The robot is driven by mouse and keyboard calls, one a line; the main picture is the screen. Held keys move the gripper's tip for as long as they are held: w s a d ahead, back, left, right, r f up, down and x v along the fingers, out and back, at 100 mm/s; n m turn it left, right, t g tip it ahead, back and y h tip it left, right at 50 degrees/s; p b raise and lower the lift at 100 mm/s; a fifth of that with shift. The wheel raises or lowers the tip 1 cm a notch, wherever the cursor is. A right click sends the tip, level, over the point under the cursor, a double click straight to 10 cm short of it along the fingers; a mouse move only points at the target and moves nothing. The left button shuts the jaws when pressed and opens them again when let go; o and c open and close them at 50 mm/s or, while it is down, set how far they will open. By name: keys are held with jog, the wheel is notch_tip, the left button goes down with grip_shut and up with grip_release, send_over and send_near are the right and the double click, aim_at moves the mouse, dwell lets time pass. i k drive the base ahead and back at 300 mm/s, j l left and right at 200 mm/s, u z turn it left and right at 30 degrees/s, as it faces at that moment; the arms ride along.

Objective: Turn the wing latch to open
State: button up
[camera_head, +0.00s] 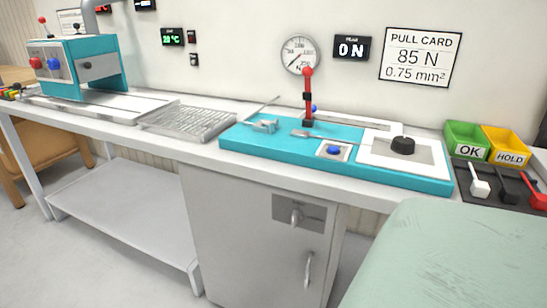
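The wing latch (296,217) is a small grey metal piece on a darker grey plate (318,214), at the top of the grey cabinet door (245,235) under the bench. Its wing appears to point roughly downward, but it is too small to tell its exact turn. The door looks shut. A curved metal handle (308,269) sits lower down, near the door's right edge. My gripper is not in view.
A pale green scratched surface (455,260) fills the lower right, in front of the bench. Above the cabinet, a teal tester base (270,148) carries a red-knobbed lever (307,95). An open lower shelf (120,205) lies left. Floor (90,265) is clear at lower left.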

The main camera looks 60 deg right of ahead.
aim_at(296, 214)
jog(key=z, duration=1.3)
